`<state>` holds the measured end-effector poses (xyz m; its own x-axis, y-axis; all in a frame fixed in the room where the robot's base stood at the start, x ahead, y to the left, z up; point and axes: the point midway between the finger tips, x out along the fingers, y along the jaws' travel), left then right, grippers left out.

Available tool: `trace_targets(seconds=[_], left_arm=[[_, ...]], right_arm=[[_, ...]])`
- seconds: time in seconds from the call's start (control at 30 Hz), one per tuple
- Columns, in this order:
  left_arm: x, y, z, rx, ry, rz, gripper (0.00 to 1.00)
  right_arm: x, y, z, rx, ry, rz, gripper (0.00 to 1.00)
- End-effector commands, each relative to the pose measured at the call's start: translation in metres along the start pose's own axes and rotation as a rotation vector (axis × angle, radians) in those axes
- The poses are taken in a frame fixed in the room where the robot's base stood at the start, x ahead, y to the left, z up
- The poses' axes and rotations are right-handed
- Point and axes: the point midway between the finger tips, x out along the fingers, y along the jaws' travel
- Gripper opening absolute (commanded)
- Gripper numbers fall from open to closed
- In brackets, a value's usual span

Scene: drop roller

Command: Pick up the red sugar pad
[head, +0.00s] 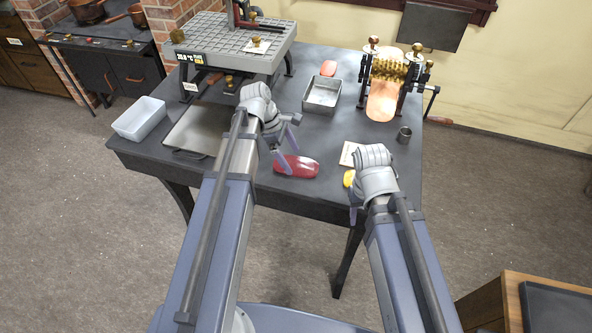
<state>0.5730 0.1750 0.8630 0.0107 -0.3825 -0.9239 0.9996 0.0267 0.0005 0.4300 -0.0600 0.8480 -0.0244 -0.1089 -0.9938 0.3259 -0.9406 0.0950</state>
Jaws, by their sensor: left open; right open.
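The red sugar pad (297,166) lies on the dark table, a glossy oblong slab near the table's front edge. My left gripper (284,158) is open, its fingers just above and beside the pad's left end. I cannot tell whether they touch it. My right gripper (352,196) is open and points down near the table's front edge, right of the pad. A small yellow thing (349,178) shows beside it, partly hidden by the wrist.
A brass roller machine (385,85) stands at the back right, with a small metal cup (404,135) in front. A metal tin (322,95), a flat tray (200,130), a white tub (139,119) and a grey gridded stand (235,40) occupy the back and left.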

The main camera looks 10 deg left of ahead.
Motion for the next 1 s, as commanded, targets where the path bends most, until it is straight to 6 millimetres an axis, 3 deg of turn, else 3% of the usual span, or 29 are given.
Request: trace_targets(seconds=[0.03, 0.1, 0.4, 1.0], left_arm=[[0.0134, -0.0002, -0.0025, 0.001, 0.0, 0.0, 1.0], [0.02, -0.0002, -0.0021, 0.0, 0.0, 0.0, 1.0], [0.0209, 0.0, 0.0, 0.0, 0.0, 0.001, 1.0], [0.0208, 0.0, -0.0004, 0.0, 0.0, 0.0, 0.33]], right_arm=[[0.0133, -0.0013, -0.0008, 0.0, 0.0, 0.0, 0.5], [0.0192, -0.0018, -0.0011, 0.0, 0.0, 0.0, 0.5], [0.0192, -0.0019, -0.0011, 0.0, 0.0, 0.0, 0.5], [0.0193, -0.0018, -0.0011, 0.0, 0.0, 0.0, 0.5]])
